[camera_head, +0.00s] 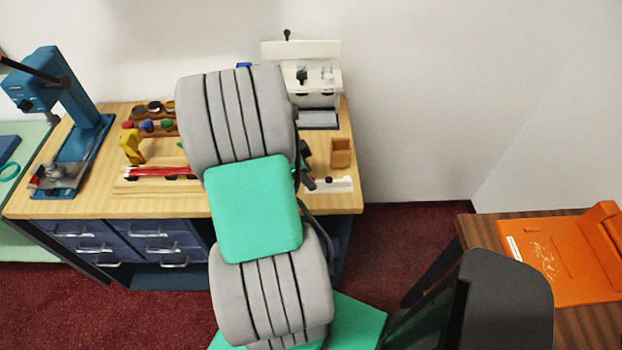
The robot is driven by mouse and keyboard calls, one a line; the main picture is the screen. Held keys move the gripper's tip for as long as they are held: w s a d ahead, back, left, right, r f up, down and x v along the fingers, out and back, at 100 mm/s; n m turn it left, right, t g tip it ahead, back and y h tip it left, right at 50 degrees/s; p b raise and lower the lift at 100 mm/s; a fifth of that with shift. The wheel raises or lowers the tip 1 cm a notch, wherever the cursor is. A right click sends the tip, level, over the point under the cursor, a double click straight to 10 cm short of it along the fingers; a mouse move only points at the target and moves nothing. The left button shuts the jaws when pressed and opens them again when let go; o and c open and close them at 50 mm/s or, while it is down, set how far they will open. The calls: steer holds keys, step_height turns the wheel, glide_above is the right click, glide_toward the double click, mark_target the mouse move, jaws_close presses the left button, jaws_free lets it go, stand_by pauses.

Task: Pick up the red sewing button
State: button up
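I cannot clearly make out a red sewing button. A small red round thing (127,125) sits at the back left of the wooden counter (335,203), beside a blue and a green one; it is too small to identify. Thin red sticks (158,171) lie on a light wooden tray nearer the front. My grey and green arm stands across the middle of the view and hides the counter's centre. Dark parts of my gripper (306,166) seem to show at the arm's right edge, over the counter; its fingers cannot be made out.
A blue press (70,115) stands at the counter's left end, next to a yellow tool (132,146). A white machine (305,75) stands at the back, with a small wooden box (341,152) at right. An orange tray (560,260) lies on a separate table at right.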

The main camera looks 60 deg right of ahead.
steer(key=shift+f+b, duration=0.25)
steer(key=shift+b, duration=0.15)
steer(key=shift+c, duration=0.3)
jaws_close()
stand_by(0.5)
